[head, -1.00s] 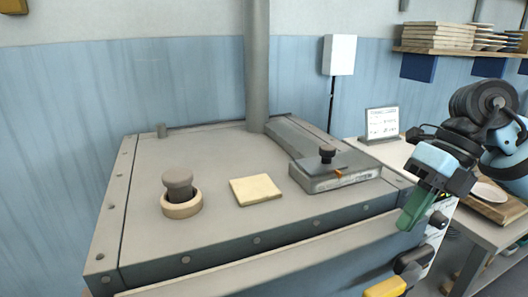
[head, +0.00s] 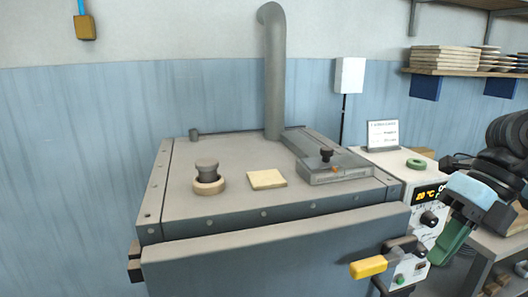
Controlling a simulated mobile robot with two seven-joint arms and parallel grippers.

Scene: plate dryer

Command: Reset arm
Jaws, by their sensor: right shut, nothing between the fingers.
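My right gripper (head: 446,246) is at the right edge of the head view, with its green fingers pointing down. It is shut and empty, in front of the bench and to the right of the dryer's control panel, apart from both. My right arm runs off the right edge of the picture. My left gripper is not in view. The grey plate dryer (head: 230,158) fills the middle. Its front door (head: 270,255) has a yellow handle (head: 368,267) at the right; I cannot tell whether the door is fully closed.
On the dryer top are a knob in a round collar (head: 208,178), a pale yellow square (head: 267,179) and a flat slide box (head: 335,168). A control box with a lit display (head: 429,194) carries a green ring (head: 416,163). Stacked boards (head: 445,58) sit on a wall shelf.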

